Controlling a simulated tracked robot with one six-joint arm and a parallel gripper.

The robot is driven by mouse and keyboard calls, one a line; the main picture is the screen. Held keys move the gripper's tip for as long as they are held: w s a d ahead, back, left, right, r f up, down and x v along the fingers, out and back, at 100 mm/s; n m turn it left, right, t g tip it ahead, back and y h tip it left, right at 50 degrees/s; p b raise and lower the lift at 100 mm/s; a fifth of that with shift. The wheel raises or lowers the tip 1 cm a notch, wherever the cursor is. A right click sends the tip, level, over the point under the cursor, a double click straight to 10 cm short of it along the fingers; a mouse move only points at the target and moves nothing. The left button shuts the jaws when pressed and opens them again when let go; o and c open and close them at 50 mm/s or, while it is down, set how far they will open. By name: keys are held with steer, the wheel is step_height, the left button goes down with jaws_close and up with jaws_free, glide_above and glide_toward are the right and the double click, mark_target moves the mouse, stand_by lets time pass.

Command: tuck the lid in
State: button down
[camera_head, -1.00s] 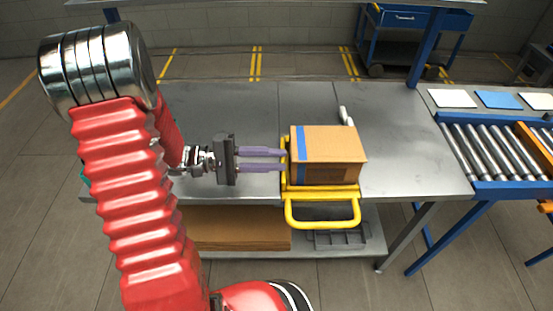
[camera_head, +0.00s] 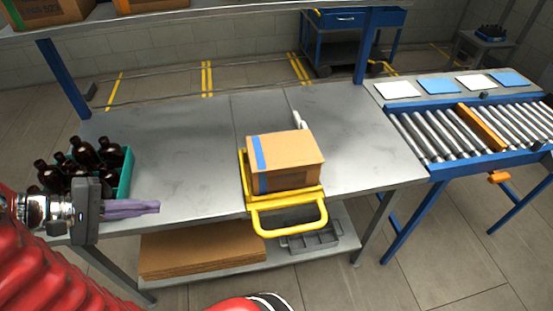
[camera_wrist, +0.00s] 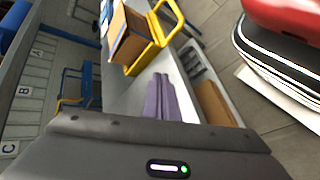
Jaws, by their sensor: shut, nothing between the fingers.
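A brown cardboard box (camera_head: 292,160) with a blue stripe of tape stands in a yellow frame (camera_head: 288,215) on the metal table. Its top looks flat and closed; whether a lid edge is tucked cannot be told. The box (camera_wrist: 130,38) and yellow frame (camera_wrist: 168,22) also show in the wrist view. My gripper (camera_head: 158,207) is at the table's front left, well to the left of the box and apart from it. Its purple fingers (camera_wrist: 163,98) are together with nothing between them.
Dark amber bottles (camera_head: 84,153) stand in a green crate (camera_head: 125,175) at the table's left, close behind my gripper. A roller conveyor (camera_head: 455,135) stands at the right. Flat cardboard (camera_head: 200,247) lies on the lower shelf. The table between crate and box is clear.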

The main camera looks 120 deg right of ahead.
steer(key=w+a+r+n+t+h, duration=0.15)
steer(key=w+a+n+t, duration=0.45)
steer(key=w, duration=0.6)
steer(key=w+a+r+n+t+h, duration=0.15)
steer(key=w+a+t, duration=0.25)
steer(key=w+a, duration=0.6)
steer(key=w+a+r+n+t+y, duration=0.1)
steer(key=w+a+r+n+t, duration=0.1)
steer(key=a, duration=0.3)
steer(key=w+a+r+n+t+y, duration=0.1)
steer(key=w+a+n+t, duration=0.1)
steer(key=w+a, duration=0.2)
steer(key=w+a+r+n+t, duration=0.2)
steer(key=w+a+t, duration=0.1)
steer(key=a, duration=0.5)
steer(key=shift+w+a+r+y, duration=0.25)
steer(key=shift+r+y, duration=0.1)
steer(key=shift+y, duration=0.05)
